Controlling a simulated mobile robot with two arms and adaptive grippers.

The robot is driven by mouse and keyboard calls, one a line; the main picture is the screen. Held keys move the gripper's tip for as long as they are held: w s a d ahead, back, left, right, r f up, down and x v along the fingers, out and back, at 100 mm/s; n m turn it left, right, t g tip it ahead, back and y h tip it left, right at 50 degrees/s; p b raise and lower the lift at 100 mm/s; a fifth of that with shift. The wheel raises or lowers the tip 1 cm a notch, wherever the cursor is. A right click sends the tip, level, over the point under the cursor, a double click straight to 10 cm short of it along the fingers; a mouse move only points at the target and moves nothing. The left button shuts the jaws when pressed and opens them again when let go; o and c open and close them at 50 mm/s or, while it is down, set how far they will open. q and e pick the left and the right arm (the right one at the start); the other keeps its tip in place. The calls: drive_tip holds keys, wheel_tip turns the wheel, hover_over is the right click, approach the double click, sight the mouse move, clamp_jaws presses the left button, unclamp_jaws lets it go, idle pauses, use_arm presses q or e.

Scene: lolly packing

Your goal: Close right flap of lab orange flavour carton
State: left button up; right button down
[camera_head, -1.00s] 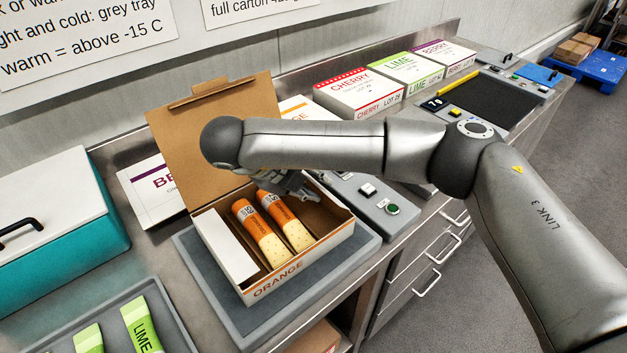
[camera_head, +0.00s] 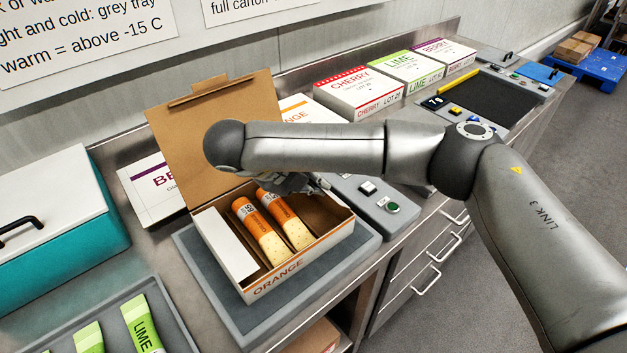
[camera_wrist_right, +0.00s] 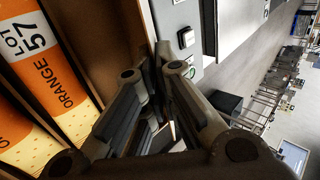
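The orange flavour carton (camera_head: 285,281) stands open on a grey pad, its brown lid (camera_head: 215,130) tilted up at the back. A white panel (camera_head: 226,245) covers its left end. Two orange lolly packs (camera_head: 262,236) lie inside, also in the right wrist view (camera_wrist_right: 45,75). My right gripper (camera_head: 318,184) is at the carton's back right corner, partly hidden by my arm. In the wrist view its fingers (camera_wrist_right: 155,62) are together, empty, beside the brown cardboard right side (camera_wrist_right: 110,35). I cannot make out the right flap clearly. My left gripper is out of view.
A control panel with a green button (camera_head: 393,207) lies close right of the carton. A berry carton (camera_head: 150,190) stands behind left, a teal cool box (camera_head: 70,215) at left. A grey tray (camera_head: 170,318) holds lime packs. Cherry, lime and berry cartons (camera_head: 358,92) line the back.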

drive_tip(key=h+b, duration=0.1)
drive_tip(key=f+t+h+b, duration=0.1)
drive_tip(key=t+h+b, duration=0.1)
drive_tip(key=shift+s+a+f, duration=0.15)
drive_tip(key=shift+s+a, duration=0.1)
drive_tip(key=shift+a, duration=0.15)
drive_tip(key=shift+s+a+f+t+h+b, duration=0.1)
drive_tip(key=shift+f+t+h+b, duration=0.1)
drive_tip(key=shift+t+h+b, duration=0.4)
drive_tip(key=shift+f+t+h+b, duration=0.25)
drive_tip(key=shift+h+b, duration=0.45)
drive_tip(key=shift+b, duration=0.4)
drive_tip(key=c, duration=1.7)
unclamp_jaws()
wheel_tip(320, 180, up, 10)
